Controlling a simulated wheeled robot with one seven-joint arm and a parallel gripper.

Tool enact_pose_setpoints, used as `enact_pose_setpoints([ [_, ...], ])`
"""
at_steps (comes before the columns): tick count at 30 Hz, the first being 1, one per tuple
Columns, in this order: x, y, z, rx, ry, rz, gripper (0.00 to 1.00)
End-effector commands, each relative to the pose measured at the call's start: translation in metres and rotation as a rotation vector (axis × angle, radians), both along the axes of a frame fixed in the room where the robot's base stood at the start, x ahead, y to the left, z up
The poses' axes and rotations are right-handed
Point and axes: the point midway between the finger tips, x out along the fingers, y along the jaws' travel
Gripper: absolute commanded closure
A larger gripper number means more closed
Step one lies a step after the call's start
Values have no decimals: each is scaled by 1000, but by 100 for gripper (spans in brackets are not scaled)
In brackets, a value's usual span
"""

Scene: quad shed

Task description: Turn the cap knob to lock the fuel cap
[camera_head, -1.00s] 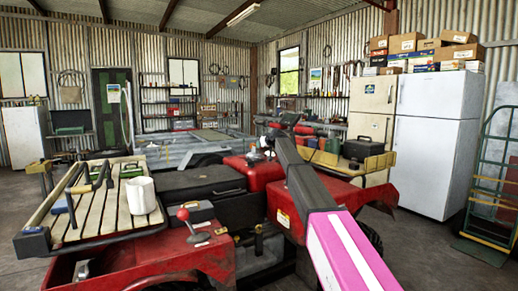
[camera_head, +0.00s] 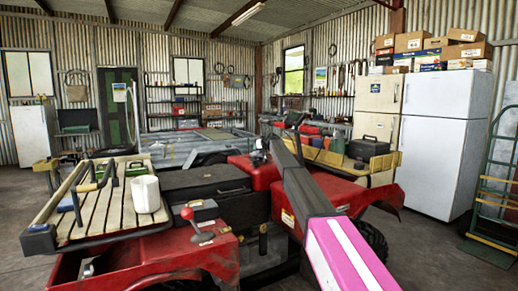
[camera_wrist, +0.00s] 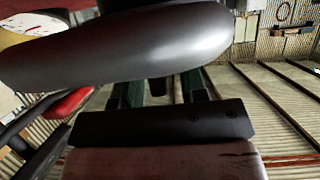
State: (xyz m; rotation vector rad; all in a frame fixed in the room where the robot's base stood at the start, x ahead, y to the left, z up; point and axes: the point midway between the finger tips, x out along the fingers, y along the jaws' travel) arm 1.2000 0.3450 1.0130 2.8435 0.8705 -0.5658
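The red quad bike (camera_head: 185,255) fills the lower middle of the head view. My arm reaches up and left over it, and my gripper (camera_head: 262,152) is small and dark by the red tank area (camera_head: 240,164). The fuel cap and its knob cannot be made out there; the arm end covers that spot. A large grey rounded shape (camera_wrist: 120,48) covers much of that view. Whether the fingers hold the knob is unclear.
A slatted rack (camera_head: 100,208) on the quad carries tools and a white container (camera_head: 146,194). A black case (camera_head: 205,182) sits beside it. A trailer (camera_head: 190,147) is behind, and fridges (camera_head: 440,140) stand right.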

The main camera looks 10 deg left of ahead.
Motion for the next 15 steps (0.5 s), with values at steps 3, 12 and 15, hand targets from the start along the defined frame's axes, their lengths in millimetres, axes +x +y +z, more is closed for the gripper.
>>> enact_pose_setpoints([
  [3, 1, 0, 0, 0, 0, 0, 61],
  [12, 0, 0, 0, 0, 0, 0, 100],
  [15, 0, 0, 0, 0, 0, 0, 100],
])
